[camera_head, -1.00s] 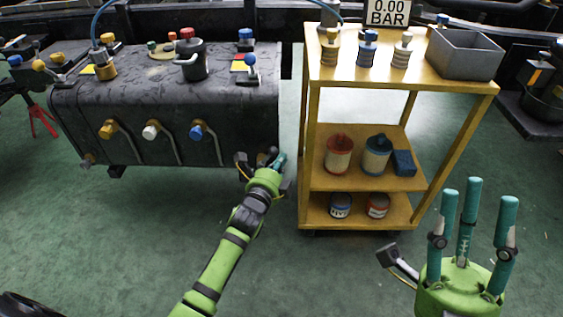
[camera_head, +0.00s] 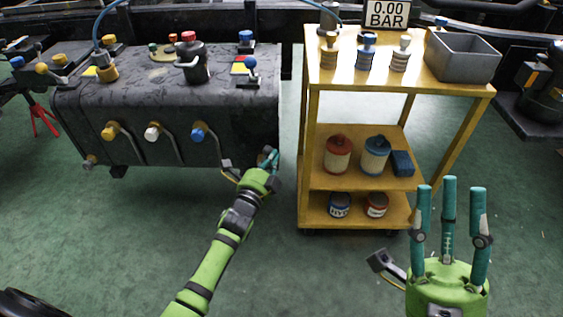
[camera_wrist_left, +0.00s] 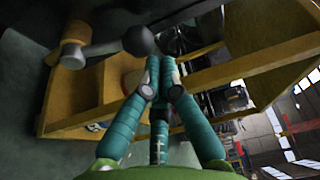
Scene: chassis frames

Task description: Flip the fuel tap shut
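In the left wrist view, a lever with a dark ball knob (camera_wrist_left: 138,40) runs from a brass-coloured tap body (camera_wrist_left: 72,52); I take it for the fuel tap. My left gripper (camera_head: 269,157) is at the lower right end of the dark fuel tank (camera_head: 200,105) and largely hides that spot in the head view. Its teal fingers (camera_wrist_left: 160,62) are drawn together with nothing seen between them, close beside the ball knob. I cannot tell whether they touch it. My right gripper (camera_head: 450,186) is open and empty at the lower right.
A yellow shelf cart (camera_head: 313,120) stands just right of the tank and left gripper, carrying canisters, jars and a grey bin (camera_head: 463,57). Yellow (camera_head: 110,131), white (camera_head: 152,133) and blue (camera_head: 198,134) fittings project from the tank's front. The green floor in front is clear.

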